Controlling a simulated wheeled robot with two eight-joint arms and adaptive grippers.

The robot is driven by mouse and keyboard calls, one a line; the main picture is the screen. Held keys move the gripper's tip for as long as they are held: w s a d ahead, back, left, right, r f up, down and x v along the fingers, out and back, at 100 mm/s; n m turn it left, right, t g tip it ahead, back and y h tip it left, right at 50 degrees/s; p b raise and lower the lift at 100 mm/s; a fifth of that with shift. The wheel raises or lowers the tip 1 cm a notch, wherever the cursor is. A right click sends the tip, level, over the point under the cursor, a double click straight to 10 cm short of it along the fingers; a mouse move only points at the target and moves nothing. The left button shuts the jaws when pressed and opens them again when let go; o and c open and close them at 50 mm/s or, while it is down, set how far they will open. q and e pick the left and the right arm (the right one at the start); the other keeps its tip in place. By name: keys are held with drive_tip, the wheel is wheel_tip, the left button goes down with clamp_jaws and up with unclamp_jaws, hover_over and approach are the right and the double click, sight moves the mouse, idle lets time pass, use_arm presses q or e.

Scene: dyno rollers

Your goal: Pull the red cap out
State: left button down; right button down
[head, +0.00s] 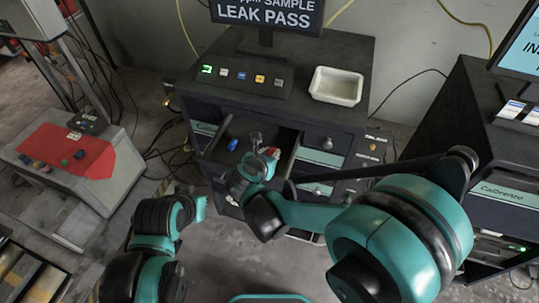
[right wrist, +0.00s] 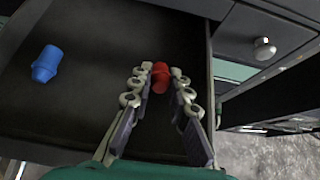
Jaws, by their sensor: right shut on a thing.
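The red cap (right wrist: 160,77) is between the fingertips of my right gripper (right wrist: 157,79) in the right wrist view. The fingers are shut on it, one on each side. It is over the dark floor of the open drawer (right wrist: 90,100); I cannot tell whether it touches the floor. In the head view the red cap (head: 273,152) shows beside my right gripper (head: 261,147), which reaches down into the drawer. My left arm's end (head: 190,209) is low at the left of the drawer, with its fingers not clearly shown.
A blue cap (right wrist: 46,64) lies in the drawer, left of the red one. A white tray (head: 336,86) and a row of coloured buttons (head: 241,76) are on the cabinet top. A closed drawer with a round knob (right wrist: 264,49) is at the right. A side bench (head: 66,150) stands left.

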use_arm(q)
drive_tip(key=shift+f, duration=0.3)
use_arm(e)
drive_tip(key=shift+f, duration=0.3)
drive_tip(key=c, duration=1.4)
unclamp_jaws()
drive_tip(key=shift+o, duration=0.2)
drive_tip(key=v, duration=1.2)
